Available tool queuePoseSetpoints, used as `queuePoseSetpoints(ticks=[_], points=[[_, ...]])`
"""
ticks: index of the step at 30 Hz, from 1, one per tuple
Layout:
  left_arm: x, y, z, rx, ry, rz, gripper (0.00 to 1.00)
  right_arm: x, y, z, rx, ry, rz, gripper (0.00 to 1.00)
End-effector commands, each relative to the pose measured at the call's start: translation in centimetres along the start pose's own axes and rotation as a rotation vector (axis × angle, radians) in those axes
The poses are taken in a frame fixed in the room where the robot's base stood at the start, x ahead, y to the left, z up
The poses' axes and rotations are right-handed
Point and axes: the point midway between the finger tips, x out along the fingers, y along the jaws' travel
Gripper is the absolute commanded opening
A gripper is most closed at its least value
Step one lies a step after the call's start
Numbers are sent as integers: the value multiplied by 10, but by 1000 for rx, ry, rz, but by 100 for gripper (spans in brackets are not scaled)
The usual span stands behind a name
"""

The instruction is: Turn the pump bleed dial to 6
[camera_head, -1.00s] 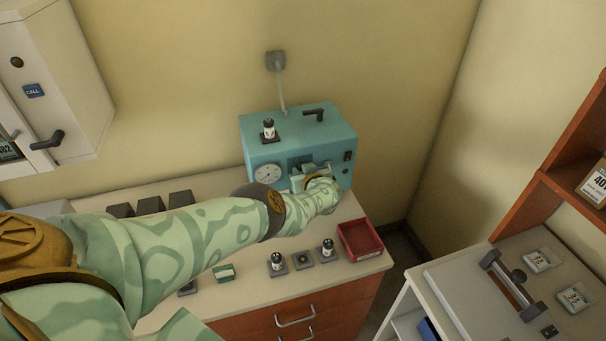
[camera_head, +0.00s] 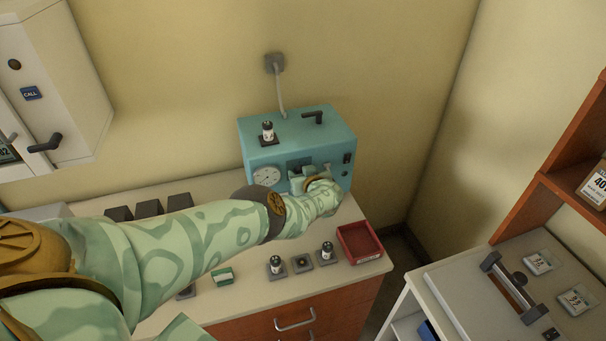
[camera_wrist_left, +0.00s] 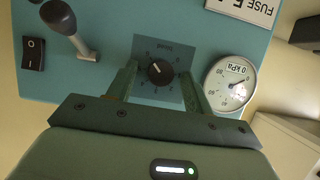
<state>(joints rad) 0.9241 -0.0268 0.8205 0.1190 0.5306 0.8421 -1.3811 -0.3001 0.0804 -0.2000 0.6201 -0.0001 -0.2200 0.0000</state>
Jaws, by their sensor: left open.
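The pump is a teal box (camera_head: 325,132) on the counter against the back wall. Its bleed dial (camera_wrist_left: 160,72) is a round black knob on a grey-blue plate with small markings around it, too small to read, in the left wrist view. My left gripper (camera_wrist_left: 162,85) is open, with one finger on each side of the dial; I cannot tell whether they touch it. In the head view my left gripper (camera_head: 308,175) is at the pump's front and its hand hides the dial. My right gripper is not in view.
A pressure gauge (camera_wrist_left: 230,82) reading 0 kPa is beside the dial, close to one finger. A lever (camera_wrist_left: 66,25) and a rocker switch (camera_wrist_left: 33,53) are on the other side. A red tray (camera_head: 360,243) and small bottles stand in front of the pump.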

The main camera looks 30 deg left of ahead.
Motion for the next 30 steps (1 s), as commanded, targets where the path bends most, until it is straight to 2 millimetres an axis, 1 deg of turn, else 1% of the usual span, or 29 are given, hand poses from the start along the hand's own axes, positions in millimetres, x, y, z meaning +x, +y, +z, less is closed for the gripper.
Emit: queuePoseSetpoints(ticks=[4, 8, 15, 21, 24, 27, 30], points=[[-8, 0, -2, 0, -1, 0, 51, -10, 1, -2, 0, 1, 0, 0], [-26, 1, -6, 2, -2, 2, 51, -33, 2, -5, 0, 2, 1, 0], [-77, 1, -9, 3, -2, 2, 51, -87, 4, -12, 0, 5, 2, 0], [-122, 1, -7, 2, -3, 2, 51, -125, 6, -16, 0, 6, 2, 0], [-139, 1, -6, 3, -2, 1, 51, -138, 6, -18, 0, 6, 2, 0], [-153, 1, -3, 2, -2, 1, 51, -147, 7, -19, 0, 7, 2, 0], [-160, 1, -2, 2, -1, 1, 51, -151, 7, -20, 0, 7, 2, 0]])
